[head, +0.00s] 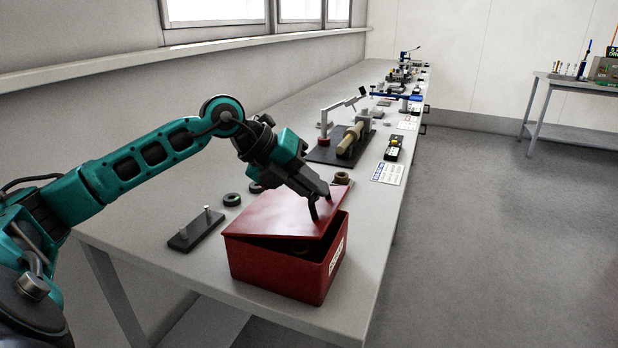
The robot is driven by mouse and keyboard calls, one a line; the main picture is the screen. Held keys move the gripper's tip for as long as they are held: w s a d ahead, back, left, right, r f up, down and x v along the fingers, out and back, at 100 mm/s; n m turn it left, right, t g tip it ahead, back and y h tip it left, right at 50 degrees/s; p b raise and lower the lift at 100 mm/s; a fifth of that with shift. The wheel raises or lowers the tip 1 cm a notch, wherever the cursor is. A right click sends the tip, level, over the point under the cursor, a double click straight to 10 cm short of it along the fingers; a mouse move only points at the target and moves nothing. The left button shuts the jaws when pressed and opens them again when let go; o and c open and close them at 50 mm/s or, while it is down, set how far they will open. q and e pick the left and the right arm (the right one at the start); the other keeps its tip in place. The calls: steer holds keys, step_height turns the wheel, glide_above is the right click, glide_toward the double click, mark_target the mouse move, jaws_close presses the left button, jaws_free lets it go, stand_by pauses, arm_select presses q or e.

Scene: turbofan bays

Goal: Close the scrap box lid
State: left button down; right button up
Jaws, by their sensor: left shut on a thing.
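The red scrap box (275,268) stands near the front end of the long bench, with a white label on its right side. Its red lid (275,212) is partly open, tilted up with a gap at the right side. A dark ring shows inside through the gap. My left gripper (321,208) reaches over the lid from the left and is shut at the lid's raised right edge. The fingertips partly hide that edge. My right gripper is out of view.
On the bench (200,262), a dark block with two pegs (196,229) and a dark ring (232,199) lie left of the box. A fixture with a brass-coloured cylinder (350,139) stands behind it. Open floor lies to the right.

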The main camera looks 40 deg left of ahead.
mark_target(324, 210)
arm_select(q)
steer(key=shift+w+d+f+b, duration=0.1)
steer(key=shift+d+f+b, duration=0.05)
steer(key=shift+d+f, duration=0.3)
steer(key=shift+w+d+f+b, duration=0.1)
steer(key=shift+d+f+b, duration=0.1)
steer(key=shift+f, duration=0.3)
steer(key=shift+d+f+b, duration=0.2)
steer(key=shift+d+f, duration=0.05)
steer(key=shift+f, duration=0.3)
steer(key=shift+d+f+b, duration=0.15)
steer(key=shift+d+f, duration=0.1)
steer(key=shift+f, duration=0.4)
steer(key=c, duration=1.6)
jaws_free()
steer(key=shift+d, duration=0.1)
steer(key=o, duration=0.4)
steer(key=shift+w+d+f, duration=0.1)
steer(key=shift+w+d, duration=0.05)
steer(key=shift+w, duration=0.05)
